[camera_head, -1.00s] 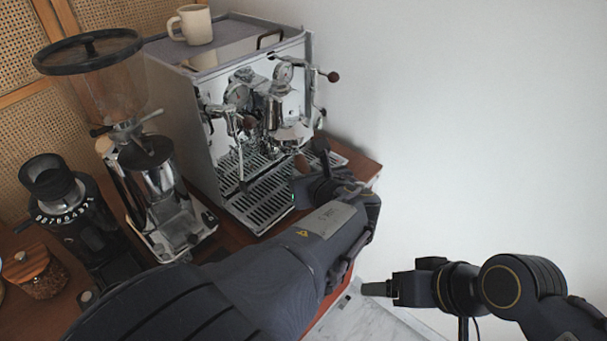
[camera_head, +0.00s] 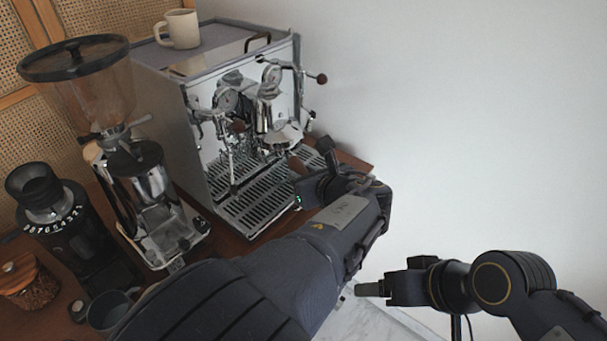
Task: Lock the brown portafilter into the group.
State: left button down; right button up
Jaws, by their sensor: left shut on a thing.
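The espresso machine (camera_head: 205,140) stands on the wooden counter, with its chrome group (camera_head: 265,112) on the front face. The brown portafilter (camera_head: 298,164) shows its brown handle below and to the right of the group, pointing toward my gripper. Its metal head appears to be at the group's underside, but I cannot tell how far it is seated. My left gripper (camera_head: 312,172) is shut on the handle; its fingers are partly hidden by my wrist. My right gripper (camera_head: 372,289) is at the lower right, away from the machine, seen edge-on.
A grinder with a hopper (camera_head: 85,85) and a smaller dark grinder (camera_head: 60,215) stand left of the machine. A cream mug (camera_head: 180,29) is on top. A grey cup (camera_head: 108,312) and a wooden-lidded jar (camera_head: 28,280) are at lower left. The wall is close on the right.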

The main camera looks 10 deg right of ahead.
pick_arm(q)
jog(key=shift+w+d+n+g+y, duration=0.2)
jog(key=shift+d+n+g+y, duration=0.1)
jog(key=shift+d+n+y, duration=0.35)
jog(key=shift+w+d, duration=0.1)
jog(key=shift+d, duration=0.05)
jog(key=shift+w+d+n+g+y, duration=0.3)
jog(key=shift+d+n+y, duration=0.3)
jog(key=shift+y, duration=0.15)
jog(key=shift+w+d+n+g+y, duration=0.35)
jog(key=shift+d+n+g+y, duration=0.05)
jog(key=shift+d+n+y, duration=0.25)
jog(key=shift+w+d+r+n+g+y, duration=0.1)
jog(key=shift+w+d+n+g+y, duration=0.3)
jog(key=shift+d+n+y, duration=0.25)
